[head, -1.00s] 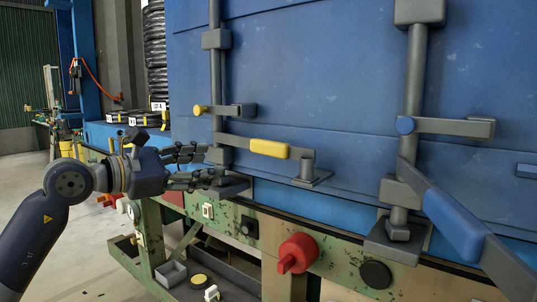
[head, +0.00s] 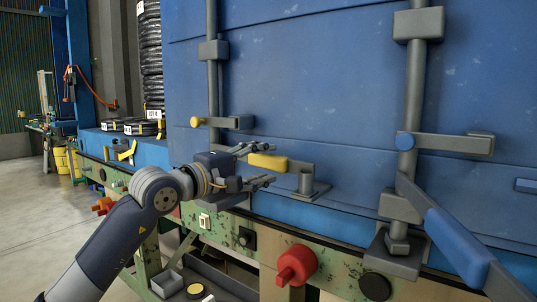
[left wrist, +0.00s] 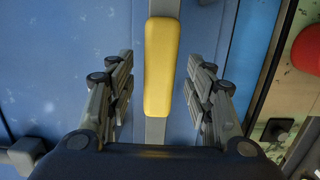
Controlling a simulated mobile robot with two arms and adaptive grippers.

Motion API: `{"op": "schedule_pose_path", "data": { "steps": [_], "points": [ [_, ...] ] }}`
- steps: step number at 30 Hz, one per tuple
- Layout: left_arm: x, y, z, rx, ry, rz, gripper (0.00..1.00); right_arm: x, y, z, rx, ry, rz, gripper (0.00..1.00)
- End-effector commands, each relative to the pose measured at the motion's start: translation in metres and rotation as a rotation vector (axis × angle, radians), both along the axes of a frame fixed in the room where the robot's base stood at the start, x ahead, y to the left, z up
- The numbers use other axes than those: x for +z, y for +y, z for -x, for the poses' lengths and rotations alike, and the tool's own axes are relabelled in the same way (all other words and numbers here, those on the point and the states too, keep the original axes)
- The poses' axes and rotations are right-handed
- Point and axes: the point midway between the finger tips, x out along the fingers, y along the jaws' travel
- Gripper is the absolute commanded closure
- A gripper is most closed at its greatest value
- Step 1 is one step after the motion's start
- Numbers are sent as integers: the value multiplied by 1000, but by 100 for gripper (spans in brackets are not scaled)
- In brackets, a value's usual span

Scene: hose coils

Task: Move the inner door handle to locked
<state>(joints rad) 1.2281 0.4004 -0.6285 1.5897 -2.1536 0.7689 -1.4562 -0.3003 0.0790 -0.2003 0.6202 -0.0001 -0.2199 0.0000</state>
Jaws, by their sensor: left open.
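A handle with a yellow grip (head: 268,162) lies nearly level low on the blue door (head: 310,90), its free end by a grey bracket (head: 306,184). My left gripper (head: 270,165) is open, its fingers reaching above and below the yellow grip. In the left wrist view the yellow grip (left wrist: 159,65) runs between the spread fingers, with a gap on each side. A second handle, with a blue grip (head: 458,245), slants down to the right on the right-hand lock bar. I cannot tell from the pictures which one is called inner. My right gripper is out of view.
A yellow-knobbed catch (head: 225,122) sits on the left lock bar, just above my gripper. A green frame with a red knob (head: 297,264) and a black cap (head: 375,286) runs below the door. Stacked black coils (head: 150,60) stand at the back left.

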Motion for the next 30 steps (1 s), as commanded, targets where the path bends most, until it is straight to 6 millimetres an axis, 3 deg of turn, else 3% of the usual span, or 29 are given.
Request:
{"op": "schedule_pose_path", "data": {
  "steps": [6,16,17,23,30],
  "points": [
    [1,-16,-18,0,2,1,52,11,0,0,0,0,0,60],
    [0,-19,-21,0,0,0,52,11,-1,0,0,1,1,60],
    [0,-19,-21,0,0,0,54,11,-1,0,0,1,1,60],
    [0,-19,-21,0,1,1,99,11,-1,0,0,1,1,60],
    [-2,-22,-26,14,3,2,100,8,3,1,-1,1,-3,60]
  ]
}}
